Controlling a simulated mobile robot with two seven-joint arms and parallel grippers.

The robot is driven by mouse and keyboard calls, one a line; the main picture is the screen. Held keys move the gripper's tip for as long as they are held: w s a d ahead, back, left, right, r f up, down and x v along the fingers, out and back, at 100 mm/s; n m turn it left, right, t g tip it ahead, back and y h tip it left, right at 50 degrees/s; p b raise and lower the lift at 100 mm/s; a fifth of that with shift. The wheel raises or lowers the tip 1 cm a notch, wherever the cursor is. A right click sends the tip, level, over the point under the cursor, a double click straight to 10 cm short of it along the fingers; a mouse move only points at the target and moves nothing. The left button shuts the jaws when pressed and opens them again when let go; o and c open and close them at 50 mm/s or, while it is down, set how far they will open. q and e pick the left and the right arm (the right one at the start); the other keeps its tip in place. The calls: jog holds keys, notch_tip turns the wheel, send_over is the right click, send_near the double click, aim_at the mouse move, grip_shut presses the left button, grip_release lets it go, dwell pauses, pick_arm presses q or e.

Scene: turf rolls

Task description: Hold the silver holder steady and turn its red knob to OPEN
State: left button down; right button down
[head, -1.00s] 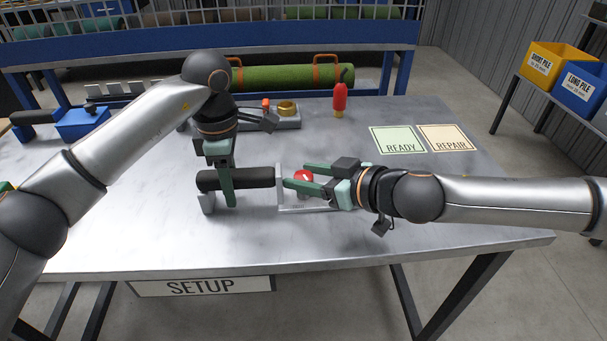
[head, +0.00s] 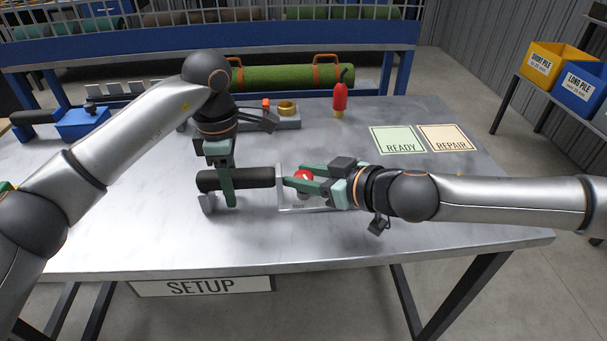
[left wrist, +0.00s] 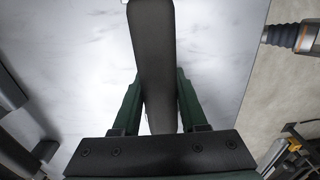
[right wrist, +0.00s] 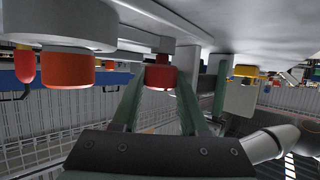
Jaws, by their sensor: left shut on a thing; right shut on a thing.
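The silver holder (head: 283,200) lies on the metal table, its black grip bar (head: 250,178) running left to right. My left gripper (head: 227,183) comes down from above and is shut on the black bar; the left wrist view shows the bar (left wrist: 153,60) between the fingers. The red knob (head: 304,175) sits near the holder's right end. My right gripper (head: 298,184) reaches in from the right, shut on the knob. The right wrist view shows the knob (right wrist: 160,76) between the fingertips. The fingers partly hide the knob and its small label, which I cannot read surely.
Behind stand a grey fixture (head: 288,123) with a brass ring and a red bottle-shaped tool (head: 340,95). A green READY mat (head: 397,139) and a REPAIR mat (head: 445,138) lie at the right back. A blue block (head: 82,124) is at the left. The table front is clear.

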jog(key=shift+f+n+g+y, duration=0.1)
jog(key=shift+n+g+y, duration=0.2)
jog(key=shift+n, duration=0.1)
jog(key=n+g+y, duration=0.2)
jog(key=n+g, duration=0.1)
jog(key=shift+s+a, duration=0.1)
jog(key=shift+a, duration=0.1)
jog(key=shift+n+g+y, duration=0.4)
jog(key=shift+n+g, duration=0.3)
jog(key=shift+n, duration=0.1)
jog(key=n+g, duration=0.3)
jog(key=shift+d+y, duration=0.1)
jog(key=shift+y, duration=0.2)
jog(key=n+g, duration=0.4)
jog(key=g, duration=0.1)
jog(key=shift+w+r+n+g+h, duration=0.15)
jog(key=shift+n+g+h, duration=0.2)
jog(key=shift+n+g, duration=0.3)
jog(key=shift+w+r+n+g+h, duration=0.1)
jog(key=shift+n+g+h, duration=0.25)
jog(key=shift+n+g, duration=0.25)
jog(key=shift+s+n+g, duration=0.15)
jog(key=shift+n+g, duration=0.1)
jog(key=shift+g, duration=0.2)
